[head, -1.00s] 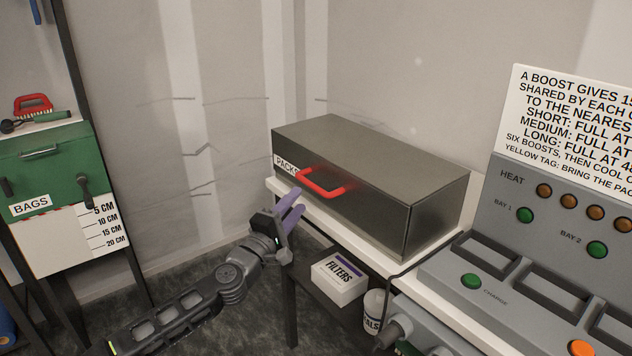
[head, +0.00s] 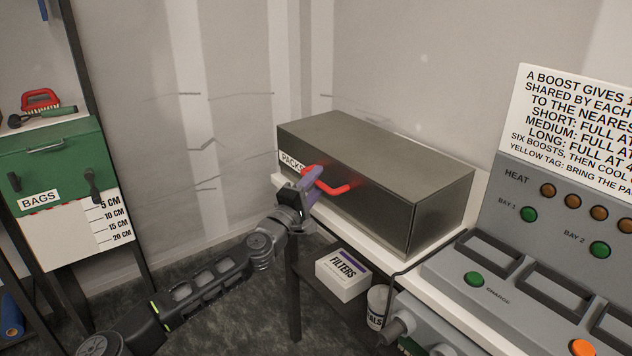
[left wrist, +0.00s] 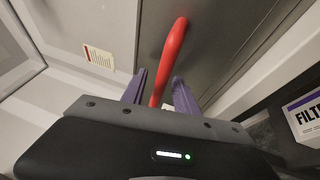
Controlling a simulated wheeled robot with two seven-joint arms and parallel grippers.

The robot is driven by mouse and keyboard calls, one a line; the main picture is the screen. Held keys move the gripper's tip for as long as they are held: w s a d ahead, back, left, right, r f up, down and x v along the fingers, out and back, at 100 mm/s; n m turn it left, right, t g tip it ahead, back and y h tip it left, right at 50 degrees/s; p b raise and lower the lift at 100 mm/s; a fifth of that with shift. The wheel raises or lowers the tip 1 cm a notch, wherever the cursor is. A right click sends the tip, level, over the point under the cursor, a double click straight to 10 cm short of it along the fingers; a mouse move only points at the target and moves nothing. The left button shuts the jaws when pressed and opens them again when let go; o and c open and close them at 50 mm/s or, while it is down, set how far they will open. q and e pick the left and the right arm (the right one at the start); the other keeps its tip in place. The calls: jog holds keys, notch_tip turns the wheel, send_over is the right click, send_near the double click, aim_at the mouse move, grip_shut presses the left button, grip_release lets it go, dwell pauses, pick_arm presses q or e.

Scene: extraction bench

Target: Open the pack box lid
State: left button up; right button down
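The pack box (head: 372,170) is a dark metal box labelled PACKS on the white bench, and its lid is closed. A red bar handle (head: 338,188) is on its front face. My left gripper (head: 312,186) is at the left end of this handle. In the left wrist view the purple fingers (left wrist: 158,84) stand apart, with the red handle (left wrist: 170,55) passing between them. A gap shows beside the handle, so the fingers do not look closed on it. My right gripper is not in view.
A grey heat panel (head: 515,260) with buttons stands right of the box. A FILTERS carton (head: 343,272) and a white tub (head: 377,306) sit on the shelf below. A green BAGS box (head: 55,165) is at the left. Open floor lies between.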

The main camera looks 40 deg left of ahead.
pick_arm(q)
grip_shut()
dwell(0.3)
dwell(1.1)
